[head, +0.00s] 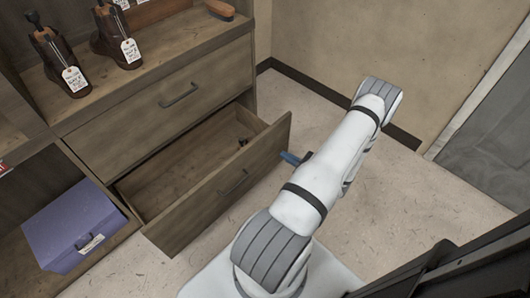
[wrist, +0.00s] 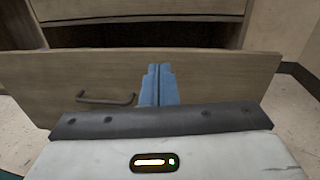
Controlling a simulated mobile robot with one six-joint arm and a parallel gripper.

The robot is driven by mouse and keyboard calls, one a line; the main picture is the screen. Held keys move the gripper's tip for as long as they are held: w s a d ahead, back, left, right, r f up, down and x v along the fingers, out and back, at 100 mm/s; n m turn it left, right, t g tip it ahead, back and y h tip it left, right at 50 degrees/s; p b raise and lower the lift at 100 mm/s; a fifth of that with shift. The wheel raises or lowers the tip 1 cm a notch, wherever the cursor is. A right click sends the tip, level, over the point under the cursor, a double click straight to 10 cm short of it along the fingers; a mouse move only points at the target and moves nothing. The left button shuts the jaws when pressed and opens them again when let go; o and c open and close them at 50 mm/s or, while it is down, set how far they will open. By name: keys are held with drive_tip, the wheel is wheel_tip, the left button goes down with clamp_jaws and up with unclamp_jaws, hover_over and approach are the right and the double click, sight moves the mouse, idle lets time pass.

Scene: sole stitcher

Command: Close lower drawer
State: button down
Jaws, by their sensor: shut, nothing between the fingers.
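The lower drawer (head: 217,190) is pulled out from the wooden cabinet in the head view, its inside showing a small dark item (head: 243,142) near the back right. Its front panel (wrist: 225,82) spans the wrist view, with a dark handle (wrist: 106,98) left of my gripper. My gripper (wrist: 157,70) has blue fingers that are shut and empty, pointing at the drawer front right of its handle. In the head view my gripper (head: 292,158) is at the right part of the drawer front. I cannot tell if the fingertips touch the panel.
The upper drawer (head: 158,108) is shut. Brown boots (head: 117,40) with tags and a brush (head: 220,9) stand on top of the cabinet. A purple box (head: 72,225) sits on the low shelf at left. Free floor (head: 430,215) lies at right, before a grey door (head: 495,135).

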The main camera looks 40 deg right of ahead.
wheel_tip(320, 180, down, 4)
drive_tip(key=s+d+m+h, duration=0.1)
drive_tip(key=s+m+h, duration=0.1)
drive_tip(key=b, duration=0.3)
approach(260, 140)
drive_tip(key=w, duration=0.7)
drive_tip(key=shift+a+f, duration=0.25)
drive_tip(key=shift+s, duration=0.1)
